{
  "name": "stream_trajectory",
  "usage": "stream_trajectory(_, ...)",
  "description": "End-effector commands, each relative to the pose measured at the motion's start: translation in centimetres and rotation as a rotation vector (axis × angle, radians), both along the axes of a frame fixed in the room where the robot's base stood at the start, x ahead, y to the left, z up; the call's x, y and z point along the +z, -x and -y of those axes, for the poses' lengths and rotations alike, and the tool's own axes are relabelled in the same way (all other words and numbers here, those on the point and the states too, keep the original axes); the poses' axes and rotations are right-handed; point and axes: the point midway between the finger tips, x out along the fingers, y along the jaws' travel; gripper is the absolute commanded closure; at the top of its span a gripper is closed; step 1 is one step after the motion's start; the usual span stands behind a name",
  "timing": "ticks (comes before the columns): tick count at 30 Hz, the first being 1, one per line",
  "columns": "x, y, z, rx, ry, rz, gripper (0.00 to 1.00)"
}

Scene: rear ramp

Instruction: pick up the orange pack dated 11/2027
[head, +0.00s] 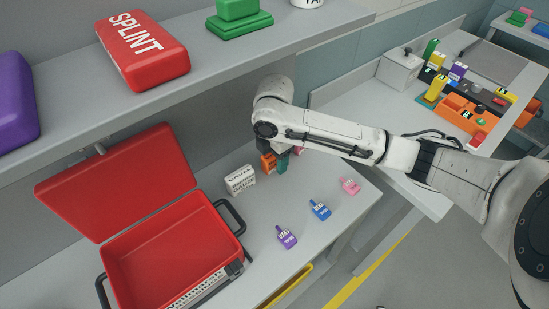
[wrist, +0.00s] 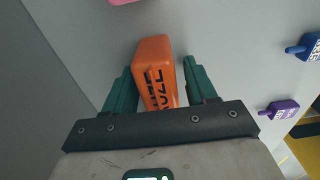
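An orange pack (wrist: 155,62) stands between the two green fingers of my gripper (wrist: 160,84) in the wrist view. In the head view the orange pack (head: 268,162) shows beside the fingers of my gripper (head: 281,160), low at the bench top, partly hidden by my wrist. I cannot tell whether it is clear of the bench.
A white lettered box (head: 240,180) stands close left of the gripper. Purple (head: 286,237), blue (head: 320,210) and pink (head: 350,186) tagged items lie to the right and front. An open red case (head: 165,250) is at left. A shelf (head: 210,62) overhangs behind.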

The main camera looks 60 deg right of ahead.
Motion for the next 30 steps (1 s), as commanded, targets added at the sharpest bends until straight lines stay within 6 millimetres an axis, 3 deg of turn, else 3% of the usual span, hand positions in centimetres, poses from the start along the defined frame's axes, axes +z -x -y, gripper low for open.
stream_trajectory(14,0.0,0.0,0.0,0.000,0.000,0.000,0.90)
stream_trajectory(26,0.3,0.2,-0.1,0.000,-0.001,0.002,0.91)
stream_trajectory(30,1.7,0.3,-0.1,0.001,0.001,0.003,0.91)
